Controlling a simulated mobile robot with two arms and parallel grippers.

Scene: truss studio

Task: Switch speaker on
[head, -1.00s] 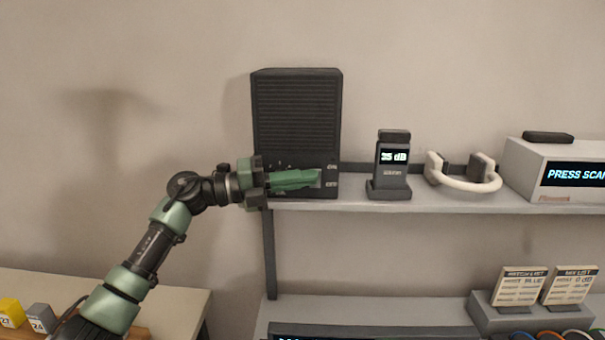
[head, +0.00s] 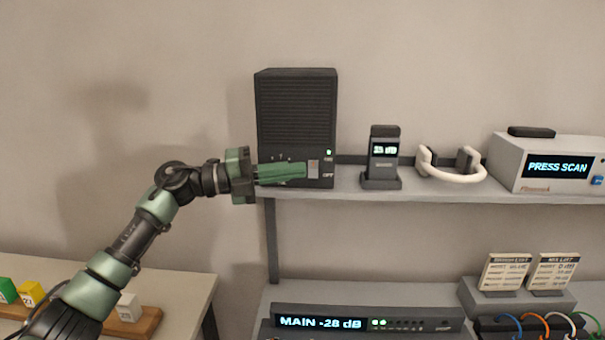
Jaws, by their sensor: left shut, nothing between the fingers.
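The speaker (head: 295,110) is a tall black box with a ribbed front, standing upright at the left end of the shelf. A green light (head: 328,152) glows at its lower right, above the ON label. A pale switch (head: 313,168) sits beside the ON and OFF labels. My left gripper (head: 303,171) is shut, with green fingers pointing right across the lower front of the speaker. Its tips are close to the switch's left side; I cannot tell if they touch. My right gripper is not in view.
On the shelf (head: 345,183) stand a small sound meter (head: 383,158), white headphones (head: 450,172) and a grey box reading PRESS SCAN (head: 545,165). Below are a rack unit reading MAIN -28 dB (head: 370,323) and two cards (head: 505,272). A table at lower left holds coloured cubes (head: 30,293).

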